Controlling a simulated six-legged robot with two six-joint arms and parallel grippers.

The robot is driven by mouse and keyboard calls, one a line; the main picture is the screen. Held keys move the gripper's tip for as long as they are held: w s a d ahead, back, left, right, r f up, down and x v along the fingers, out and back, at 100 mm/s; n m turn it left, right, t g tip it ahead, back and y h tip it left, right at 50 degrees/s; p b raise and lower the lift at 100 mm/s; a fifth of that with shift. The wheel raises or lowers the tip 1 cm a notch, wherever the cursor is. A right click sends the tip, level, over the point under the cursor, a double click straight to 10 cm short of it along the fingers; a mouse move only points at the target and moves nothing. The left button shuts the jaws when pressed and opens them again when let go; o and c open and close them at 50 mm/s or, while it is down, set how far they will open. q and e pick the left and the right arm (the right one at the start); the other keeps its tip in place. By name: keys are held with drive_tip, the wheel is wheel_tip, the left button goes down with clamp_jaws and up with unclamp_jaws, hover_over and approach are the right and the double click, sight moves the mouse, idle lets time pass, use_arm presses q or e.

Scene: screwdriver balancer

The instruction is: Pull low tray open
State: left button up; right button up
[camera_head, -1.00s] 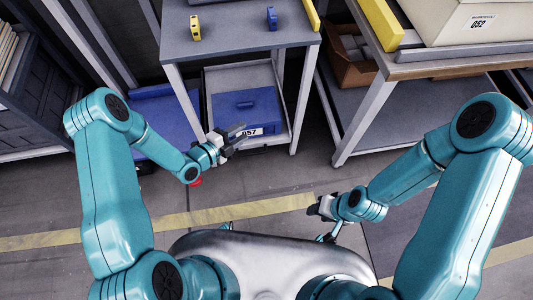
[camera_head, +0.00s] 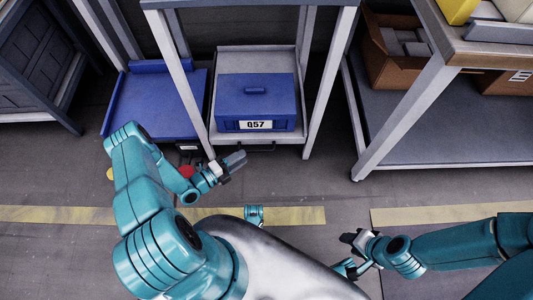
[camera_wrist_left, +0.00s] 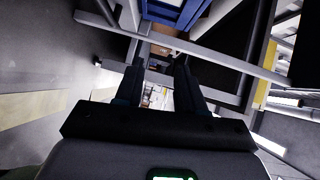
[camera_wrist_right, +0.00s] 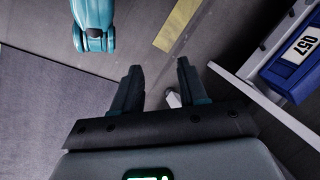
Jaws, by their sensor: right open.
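The low tray (camera_head: 257,62) is a grey shallow tray under the workbench, between its front legs. A blue box (camera_head: 255,92) labelled Q57 sits in it. A dark handle (camera_head: 259,148) shows at the tray's front edge. My left gripper (camera_head: 240,160) is in front of the tray's left part, just left of the handle and seemingly apart from it. In the left wrist view its fingers (camera_wrist_left: 157,75) are spread with nothing between them. My right gripper (camera_head: 350,238) is open and empty, away from the tray. The box also shows in the right wrist view (camera_wrist_right: 285,75).
A blue platform (camera_head: 160,105) stands left of the workbench, with a red round part (camera_head: 186,172) near it. A right-hand bench (camera_head: 445,125) holds a cardboard box (camera_head: 392,65) on its lower shelf. The floor with yellow stripes (camera_head: 290,216) is clear before the tray.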

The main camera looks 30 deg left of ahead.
use_arm(q)
drive_tip(key=s+a+f+n+y+b, duration=0.25)
drive_tip(key=s+f+b, duration=0.2)
drive_tip(key=f, duration=0.45)
drive_tip(key=b+x, duration=0.1)
drive_tip(key=x, duration=0.4)
drive_tip(key=b+x, duration=0.2)
drive_tip(key=x, duration=0.3)
drive_tip(key=b+x, duration=0.2)
drive_tip(key=x, duration=0.3)
drive_tip(key=shift+w+a+r, duration=0.1)
drive_tip(key=shift+w+r, duration=0.05)
drive_tip(key=shift+r, duration=0.15)
drive_tip(key=shift+w, duration=0.35)
use_arm(e)
drive_tip(key=w+d+f+t, duration=0.1)
drive_tip(key=w+f, duration=0.3)
drive_tip(key=f, duration=0.7)
drive_tip(key=shift+t, duration=0.3)
use_arm(q)
drive_tip(key=shift+r, duration=0.1)
clamp_jaws()
